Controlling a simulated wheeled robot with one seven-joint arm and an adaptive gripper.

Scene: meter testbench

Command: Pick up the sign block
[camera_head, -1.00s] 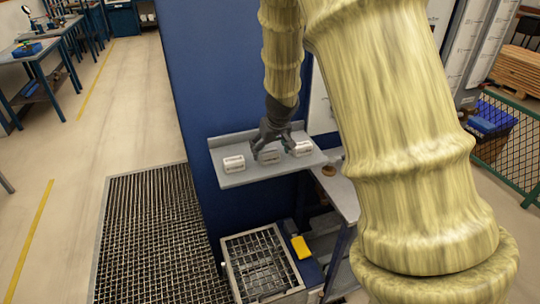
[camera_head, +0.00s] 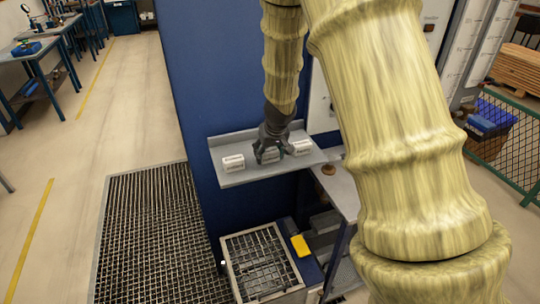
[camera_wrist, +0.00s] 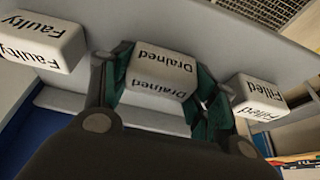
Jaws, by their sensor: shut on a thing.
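Three white sign blocks with black lettering stand in a row on a grey shelf (camera_head: 235,179). The wrist view shows the "Drained" block (camera_wrist: 158,75) in the middle, between the green-padded fingers of my gripper (camera_wrist: 158,85). The "Faulty" block (camera_wrist: 42,40) is on the left and the "Filled" block (camera_wrist: 258,97) on the right in that view. My gripper (camera_head: 270,155) is shut on the middle block, which it partly covers in the head view. I cannot tell whether the held block is clear of the shelf.
The shelf is fixed to a blue panel (camera_head: 185,80) and has a raised back edge. The neighbouring blocks stand close on both sides of my gripper. Below are a grated box (camera_head: 226,268) and a yellow item (camera_head: 300,246). A side table (camera_head: 340,190) stands at right.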

